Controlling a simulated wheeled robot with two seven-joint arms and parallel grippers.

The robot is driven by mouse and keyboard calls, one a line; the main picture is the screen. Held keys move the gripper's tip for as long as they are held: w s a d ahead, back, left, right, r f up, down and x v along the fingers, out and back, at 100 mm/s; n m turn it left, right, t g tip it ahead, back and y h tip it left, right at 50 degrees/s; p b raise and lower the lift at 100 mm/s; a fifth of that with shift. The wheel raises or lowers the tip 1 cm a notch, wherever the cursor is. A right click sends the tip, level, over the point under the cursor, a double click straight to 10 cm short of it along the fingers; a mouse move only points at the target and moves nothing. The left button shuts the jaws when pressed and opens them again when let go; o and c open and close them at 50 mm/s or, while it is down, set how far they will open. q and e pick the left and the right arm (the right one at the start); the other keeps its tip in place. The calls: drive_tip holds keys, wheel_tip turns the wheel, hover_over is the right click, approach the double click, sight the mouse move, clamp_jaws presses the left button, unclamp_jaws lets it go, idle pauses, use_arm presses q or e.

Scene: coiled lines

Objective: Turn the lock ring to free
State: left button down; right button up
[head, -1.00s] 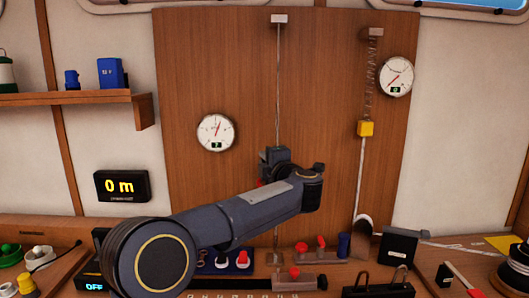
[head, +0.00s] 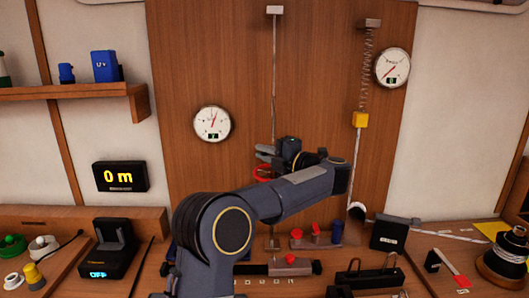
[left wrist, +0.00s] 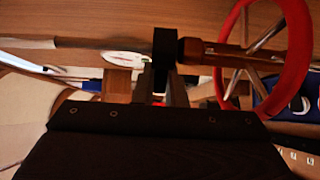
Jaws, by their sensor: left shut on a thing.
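A red handwheel (head: 262,173) shows in part beside my left gripper (head: 270,153), in front of the wooden panel. In the left wrist view the wheel (left wrist: 302,45) is large at the right, with metal spokes and a bronze shaft (left wrist: 228,55). A dark collar (left wrist: 188,50), which looks like the lock ring, sits at the shaft's left end. My left gripper (left wrist: 164,75) is shut at this collar, beside the wheel rather than on its rim. The exact contact is hidden by the fingers. My right gripper is in neither view.
A thin line (head: 274,70) runs down the panel to the gripper. Two dials (head: 212,123) are on the panel. The bench below holds several items, including a black box (head: 388,236) and a display (head: 108,252).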

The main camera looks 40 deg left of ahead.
use_arm(q)
drive_tip(key=c, duration=1.5)
unclamp_jaws()
drive_tip(key=d, duration=0.2)
drive_tip(key=d+b, duration=0.1)
drive_tip(key=d, duration=0.4)
drive_tip(key=shift+s+d, duration=0.25)
drive_tip(key=shift+d, duration=0.15)
